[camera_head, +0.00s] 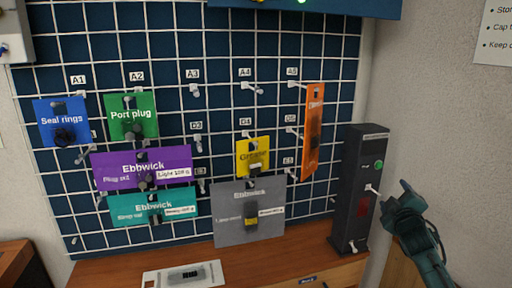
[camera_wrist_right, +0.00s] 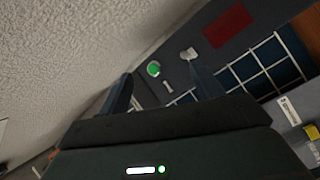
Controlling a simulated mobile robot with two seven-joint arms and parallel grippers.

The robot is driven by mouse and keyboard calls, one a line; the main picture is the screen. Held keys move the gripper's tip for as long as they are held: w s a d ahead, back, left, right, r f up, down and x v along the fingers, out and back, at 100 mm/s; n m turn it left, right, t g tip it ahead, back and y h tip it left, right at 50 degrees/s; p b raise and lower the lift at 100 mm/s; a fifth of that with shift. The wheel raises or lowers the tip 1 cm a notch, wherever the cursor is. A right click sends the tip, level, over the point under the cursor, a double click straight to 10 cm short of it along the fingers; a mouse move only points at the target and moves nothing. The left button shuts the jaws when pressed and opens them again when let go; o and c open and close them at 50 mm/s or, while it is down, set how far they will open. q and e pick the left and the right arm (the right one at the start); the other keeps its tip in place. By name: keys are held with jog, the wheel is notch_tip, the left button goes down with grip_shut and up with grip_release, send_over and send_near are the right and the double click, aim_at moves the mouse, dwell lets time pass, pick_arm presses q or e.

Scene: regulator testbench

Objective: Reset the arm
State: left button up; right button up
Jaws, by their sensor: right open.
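My right gripper (camera_head: 397,202) is at the right of the head view, just right of the tall black tester box (camera_head: 347,200). In the right wrist view its two fingers (camera_wrist_right: 163,85) stand apart with nothing held between them. Beyond the fingers that view shows the box's green button (camera_wrist_right: 153,69), a white lever knob (camera_wrist_right: 190,53) and a dark red panel (camera_wrist_right: 228,30). In the head view the gripper is close to the lever (camera_head: 373,190); I cannot tell whether they touch. My left gripper is not in view.
A blue grid wall (camera_head: 220,60) carries hanging packs, among them a grey pack (camera_head: 230,225) and an orange pack (camera_head: 314,130). The wooden bench (camera_head: 250,265) holds a white card (camera_head: 160,280). A bare wall (camera_head: 440,110) stands behind my right arm.

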jog(key=s+a+f+m+g+y, duration=0.2)
jog(key=s+a+f+m+y, duration=0.1)
jog(key=s+a+f, duration=0.7)
jog(key=s+a+f+m+g+y, duration=0.1)
jog(key=s+a+f+m+y, duration=0.15)
jog(key=s+a+f, duration=0.6)
jog(key=s+a+f+g, duration=0.1)
jog(key=s+f, duration=0.1)
jog(key=s, duration=0.5)
jog(key=s+a+f+g+y, duration=0.1)
jog(key=s+a+f, duration=0.1)
jog(key=s, duration=0.5)
jog(key=s+a+f+g+y, duration=0.1)
jog(key=s+a+f, duration=0.1)
jog(key=s+f, duration=0.2)
jog(key=s+m, duration=0.1)
jog(key=s, duration=0.1)
jog(key=shift+s+a+f, duration=0.15)
jog(key=shift+s+f, duration=0.1)
jog(key=shift+s, duration=0.15)
